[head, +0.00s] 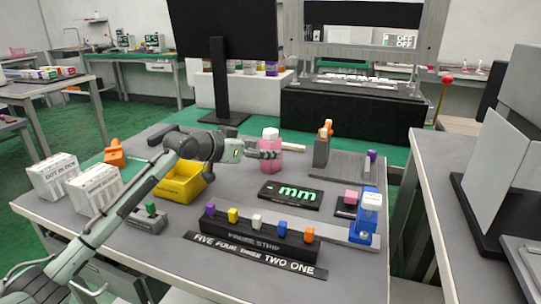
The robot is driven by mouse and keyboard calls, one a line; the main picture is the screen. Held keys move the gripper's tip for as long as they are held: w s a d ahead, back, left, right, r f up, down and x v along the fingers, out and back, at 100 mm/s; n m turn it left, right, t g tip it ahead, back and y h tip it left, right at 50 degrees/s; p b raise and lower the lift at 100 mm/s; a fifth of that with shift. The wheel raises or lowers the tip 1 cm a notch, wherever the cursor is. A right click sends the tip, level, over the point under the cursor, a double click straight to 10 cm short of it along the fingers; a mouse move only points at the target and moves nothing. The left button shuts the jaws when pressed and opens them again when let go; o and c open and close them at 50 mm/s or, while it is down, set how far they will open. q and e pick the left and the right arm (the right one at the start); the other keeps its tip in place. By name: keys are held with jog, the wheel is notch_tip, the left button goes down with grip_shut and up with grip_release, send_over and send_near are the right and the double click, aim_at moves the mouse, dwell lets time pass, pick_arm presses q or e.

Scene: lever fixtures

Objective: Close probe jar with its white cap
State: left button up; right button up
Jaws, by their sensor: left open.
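A pink jar (270,162) stands upright near the back middle of the grey table. A white cap (270,133) sits on top of it; I cannot tell whether it is fully seated. My left gripper (272,154) reaches in from the left at the height of the jar's upper body, below the cap. Its fingers are open and overlap the jar in the picture, hiding part of it. I cannot tell whether they touch it. My right gripper is not in view.
A yellow bin (181,186) lies below my left arm. A black probe strip (258,238) with several coloured blocks is in front. A blue fixture (369,216) and an orange-topped lever fixture (321,150) are to the right.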

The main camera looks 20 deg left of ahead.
aim_at(265, 148)
pick_arm(q)
jog(key=x, duration=0.4)
jog(key=shift+w+a, duration=0.1)
jog(key=shift+a, duration=0.15)
jog(key=shift+w+d+f, duration=0.15)
jog(key=shift+w+d, duration=0.05)
jog(key=shift+w, duration=0.25)
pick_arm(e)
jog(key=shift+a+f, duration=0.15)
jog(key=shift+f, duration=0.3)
pick_arm(q)
jog(key=shift+c, duration=0.3)
jog(key=c, duration=1.3)
jog(key=shift+c, duration=0.2)
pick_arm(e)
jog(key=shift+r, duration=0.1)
